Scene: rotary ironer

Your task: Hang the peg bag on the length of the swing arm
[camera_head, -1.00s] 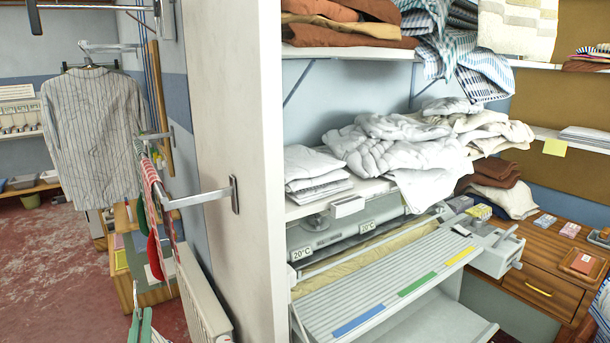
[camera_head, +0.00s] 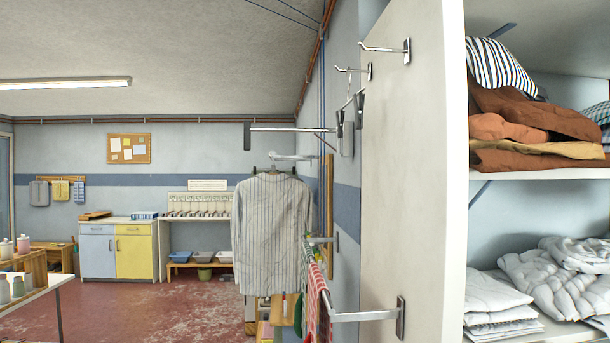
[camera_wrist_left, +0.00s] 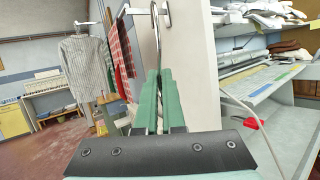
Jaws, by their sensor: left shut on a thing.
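My left gripper (camera_wrist_left: 158,102), with green fingers, is shut and shows only in the left wrist view. A metal hook on a thin stem (camera_wrist_left: 157,42) rises from between its fingers. I take it to be the peg bag's hook; the bag is mostly hidden by the fingers. In the head view, a horizontal metal bar with a dark end plate (camera_head: 285,130), which looks like the swing arm, reaches left from the wall and has a slanted brace. Its length looks bare. My right gripper is in neither view.
A striped shirt (camera_head: 273,235) hangs below the bar. A red checked cloth (camera_head: 317,300) hangs on a lower rail (camera_head: 360,316). Wall hooks (camera_head: 385,48) and a clip hanger (camera_head: 349,125) are on the right, beside the white panel (camera_head: 415,180). Shelves hold laundry (camera_head: 560,285).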

